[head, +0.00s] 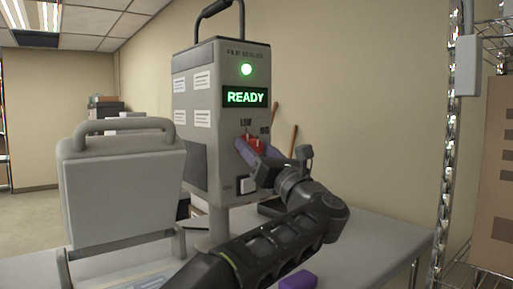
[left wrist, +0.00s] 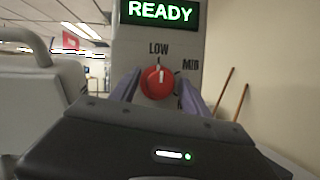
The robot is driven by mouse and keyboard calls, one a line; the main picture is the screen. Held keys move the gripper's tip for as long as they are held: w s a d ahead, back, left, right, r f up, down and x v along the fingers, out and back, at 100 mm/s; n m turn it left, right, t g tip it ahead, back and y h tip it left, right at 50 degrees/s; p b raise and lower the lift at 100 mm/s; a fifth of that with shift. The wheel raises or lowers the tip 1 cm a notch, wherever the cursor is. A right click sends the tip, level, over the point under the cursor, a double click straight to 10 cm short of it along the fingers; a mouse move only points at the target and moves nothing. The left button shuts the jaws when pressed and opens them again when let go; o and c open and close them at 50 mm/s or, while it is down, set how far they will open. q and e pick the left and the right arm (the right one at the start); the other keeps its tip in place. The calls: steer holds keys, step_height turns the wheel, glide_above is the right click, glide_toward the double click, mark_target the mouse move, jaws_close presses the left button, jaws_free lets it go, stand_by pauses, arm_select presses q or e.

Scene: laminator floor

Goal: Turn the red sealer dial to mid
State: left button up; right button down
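The red sealer dial (left wrist: 157,83) is on the front of the grey film sealer (head: 189,148). In the left wrist view its white mark points up, towards LOW. The MID label (left wrist: 190,65) is to its upper right. In the head view the dial (head: 252,142) is partly hidden behind my gripper. My left gripper (head: 246,147) is at the sealer's front, its purple fingers on either side of the dial. In the left wrist view the fingers (left wrist: 160,84) look apart, with a small gap to the dial.
The sealer's lit screen (head: 246,97) reads READY under a green lamp (head: 246,69). A purple piece (head: 298,281) shows at the bottom edge. A wire rack (head: 447,150) is right.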

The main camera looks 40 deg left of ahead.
arm_select(q)
jaws_close()
stand_by(0.4)
